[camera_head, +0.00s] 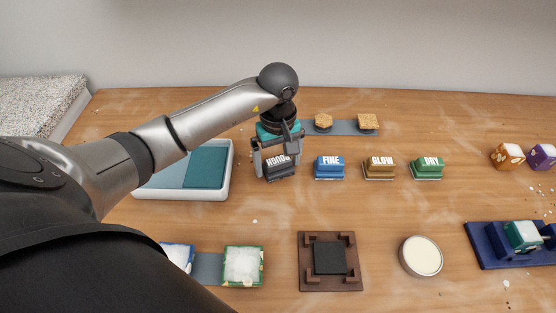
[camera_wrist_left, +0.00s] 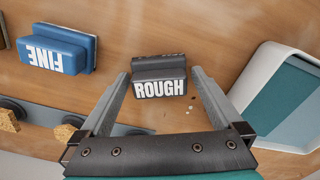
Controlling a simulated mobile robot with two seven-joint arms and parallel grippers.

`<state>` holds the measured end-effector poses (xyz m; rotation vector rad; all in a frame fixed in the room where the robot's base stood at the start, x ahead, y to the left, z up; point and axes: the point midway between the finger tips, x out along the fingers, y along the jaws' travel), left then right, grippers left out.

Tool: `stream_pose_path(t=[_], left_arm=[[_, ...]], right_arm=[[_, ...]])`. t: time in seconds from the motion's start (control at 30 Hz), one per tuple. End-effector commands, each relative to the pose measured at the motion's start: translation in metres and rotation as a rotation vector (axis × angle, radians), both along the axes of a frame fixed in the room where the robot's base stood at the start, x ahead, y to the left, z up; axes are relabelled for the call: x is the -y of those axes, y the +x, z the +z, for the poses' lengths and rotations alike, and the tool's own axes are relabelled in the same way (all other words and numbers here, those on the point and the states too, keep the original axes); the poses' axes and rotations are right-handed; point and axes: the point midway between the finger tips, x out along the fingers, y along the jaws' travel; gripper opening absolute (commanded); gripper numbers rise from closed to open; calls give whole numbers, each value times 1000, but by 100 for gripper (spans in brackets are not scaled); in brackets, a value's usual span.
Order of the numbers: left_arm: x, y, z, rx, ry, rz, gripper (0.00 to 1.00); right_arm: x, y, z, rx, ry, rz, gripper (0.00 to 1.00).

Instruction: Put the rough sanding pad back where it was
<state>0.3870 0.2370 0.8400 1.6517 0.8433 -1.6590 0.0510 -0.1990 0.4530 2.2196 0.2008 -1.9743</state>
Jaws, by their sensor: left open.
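The rough sanding pad (camera_head: 280,168) is a dark grey block with white lettering. It sits on the table at the left end of the row of pads, beside the blue FINE pad (camera_head: 329,167). In the left wrist view the rough pad (camera_wrist_left: 160,84) shows its ROUGH label, between and beyond the fingertips. My left gripper (camera_head: 276,165) is open and comes down over the pad, its fingers on either side. I cannot tell whether the fingers touch it. My right gripper is not in view.
The GLOW pad (camera_head: 379,168) and DRY pad (camera_head: 427,168) stand right of FINE. A white tray (camera_head: 222,187) with a teal sheet is close on the left. A grey strip (camera_head: 345,128) with tan blocks lies behind. A brown fixture (camera_head: 308,268) and round tin (camera_head: 421,256) are in front.

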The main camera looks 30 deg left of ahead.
Motion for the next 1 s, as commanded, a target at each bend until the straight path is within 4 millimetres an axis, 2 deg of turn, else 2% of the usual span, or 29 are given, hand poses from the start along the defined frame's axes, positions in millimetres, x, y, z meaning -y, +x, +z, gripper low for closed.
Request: stream_pose_path(t=[0.03,0.3,0.5,0.7,1.0], left_arm=[[-1,2,13,9,4,0,100],[-2,2,73,10,3,0,100],[-1,2,105,6,2,1,100],[0,1,117,4,1,0,100],[0,1,117,3,-1,1,100]], right_arm=[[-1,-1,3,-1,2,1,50],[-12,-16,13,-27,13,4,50],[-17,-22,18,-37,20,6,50],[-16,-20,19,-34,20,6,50],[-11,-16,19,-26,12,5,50]])
